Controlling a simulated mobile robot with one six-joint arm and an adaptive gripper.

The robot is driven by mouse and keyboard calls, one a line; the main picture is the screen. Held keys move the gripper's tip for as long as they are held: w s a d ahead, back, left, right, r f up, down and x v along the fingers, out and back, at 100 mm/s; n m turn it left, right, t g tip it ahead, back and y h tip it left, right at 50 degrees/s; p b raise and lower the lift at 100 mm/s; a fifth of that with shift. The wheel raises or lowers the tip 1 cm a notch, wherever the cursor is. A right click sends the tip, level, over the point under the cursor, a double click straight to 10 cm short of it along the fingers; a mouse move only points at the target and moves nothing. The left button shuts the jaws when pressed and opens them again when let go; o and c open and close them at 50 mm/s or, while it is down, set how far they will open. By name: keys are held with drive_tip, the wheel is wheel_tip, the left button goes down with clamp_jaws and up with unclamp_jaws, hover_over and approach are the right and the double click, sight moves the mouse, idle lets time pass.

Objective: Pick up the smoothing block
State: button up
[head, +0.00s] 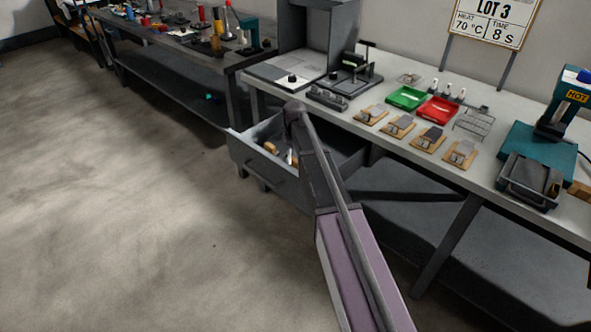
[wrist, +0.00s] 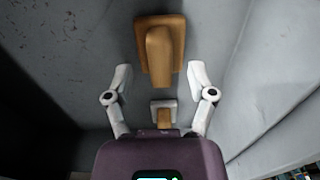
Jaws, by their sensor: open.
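A wooden block with a rounded raised handle (wrist: 174,27) lies in the grey drawer, ahead of my gripper in the wrist view. A second, smaller piece with a pale base and a wooden grip (wrist: 163,104) lies nearer, between the lower parts of my fingers. I cannot tell for sure which one is the smoothing block. My gripper (wrist: 159,72) is open and empty, its white fingers apart on either side of the wooden handle's near end. In the head view, a wooden piece (head: 270,147) shows in the drawer beside my arm, which hides part of the inside.
The open drawer (head: 258,166) has walls close around my gripper. The bench above holds a green tray (head: 407,98), a red tray (head: 438,109), several wooden boards with grey pieces, and a teal press (head: 540,150). The floor at left is clear.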

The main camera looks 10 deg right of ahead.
drive_tip(key=shift+f+b, duration=0.7)
drive_tip(key=shift+f, duration=0.3)
clamp_jaws()
